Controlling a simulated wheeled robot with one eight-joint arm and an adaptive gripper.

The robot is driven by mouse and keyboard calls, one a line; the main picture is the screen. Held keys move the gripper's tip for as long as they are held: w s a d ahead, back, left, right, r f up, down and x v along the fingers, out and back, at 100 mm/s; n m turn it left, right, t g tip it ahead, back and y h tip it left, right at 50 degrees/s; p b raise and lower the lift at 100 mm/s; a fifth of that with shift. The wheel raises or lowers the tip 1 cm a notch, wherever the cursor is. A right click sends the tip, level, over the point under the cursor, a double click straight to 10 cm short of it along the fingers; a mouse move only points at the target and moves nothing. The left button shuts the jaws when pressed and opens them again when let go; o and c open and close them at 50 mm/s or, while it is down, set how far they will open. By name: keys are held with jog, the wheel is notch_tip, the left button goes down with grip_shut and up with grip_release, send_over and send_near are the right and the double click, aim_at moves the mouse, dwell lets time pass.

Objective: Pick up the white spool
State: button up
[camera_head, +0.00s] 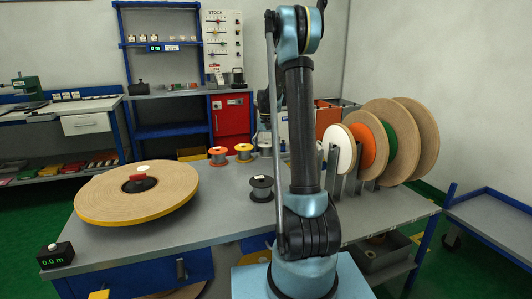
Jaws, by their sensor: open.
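A white disc-shaped spool (339,149) stands upright at the left end of a row of reels in the rack on the table, just right of my arm. Its left edge is close to the arm in the picture, and a grey rack post crosses its lower part. No other white spool shows clearly. My arm stands upright in front of the table and bends at the top. My gripper (265,121) shows only in part, dark and small, behind the upright arm link and thin rod. It is open and apart from the white spool. Its fingertips are mostly hidden.
Orange (369,146), green (389,148) and large tan (424,140) reels stand right of the white one. A big tan reel (105,197) lies flat on the left. Small red (217,156), yellow (244,153) and black (262,189) spools stand mid-table. The front middle is clear.

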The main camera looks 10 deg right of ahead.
jog(key=c, duration=1)
jog(key=shift+c, duration=0.4)
